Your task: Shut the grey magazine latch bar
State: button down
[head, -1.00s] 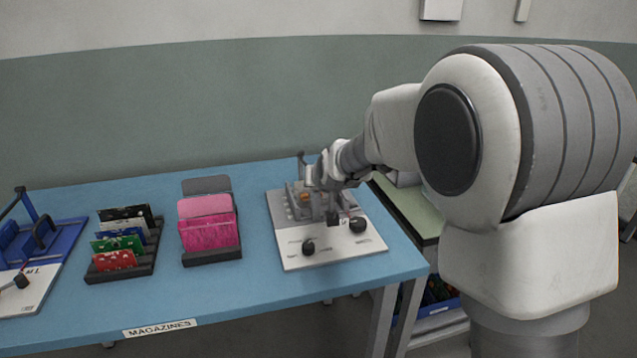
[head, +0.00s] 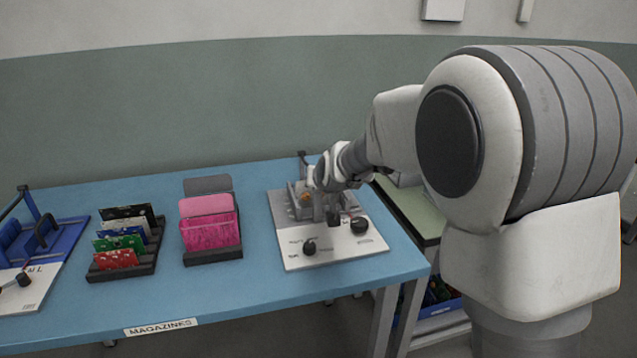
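The grey magazine fixture (head: 297,203) sits on a white base plate (head: 300,257) at the right end of the blue table. My gripper (head: 332,214) is low over the right part of the fixture, pointing down. The latch bar cannot be told apart from the fixture and gripper at this size. Whether the fingers are open or touch anything is too small to tell. An orange-brown spot shows inside the fixture.
A pink holder (head: 210,232) and a black rack with several coloured boards (head: 152,262) stand to the left. A blue fixture (head: 60,240) is at the far left. Bare table lies between the holder and the plate.

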jog(key=shift+w+r, duration=0.15)
jog(key=shift+r, duration=0.05)
dwell(0.7)
jog(key=c, duration=0.8)
grip_release()
jog(key=shift+f, duration=0.2)
jog(key=shift+o, duration=0.2)
jog(key=p+v, duration=0.9)
jog(key=v, duration=0.8)
jog(key=shift+s+p, duration=0.2)
jog(key=shift+p, duration=0.2)
jog(key=s+d+r+g+h, duration=0.1)
jog(key=s+d+g, duration=0.1)
jog(key=s+d, duration=0.45)
jog(key=s+d+r+m+g+h, duration=0.1)
jog(key=s+d, duration=0.2)
jog(key=s, duration=0.7)
jog(key=s+d+r+g+h, duration=0.1)
jog(key=s+d+r+g, duration=0.1)
jog(key=s+d, duration=0.45)
notch_tip(320, 180, up, 14)
jog(key=s+a+p, duration=0.1)
jog(key=p, duration=1.3)
jog(key=shift+a, duration=0.4)
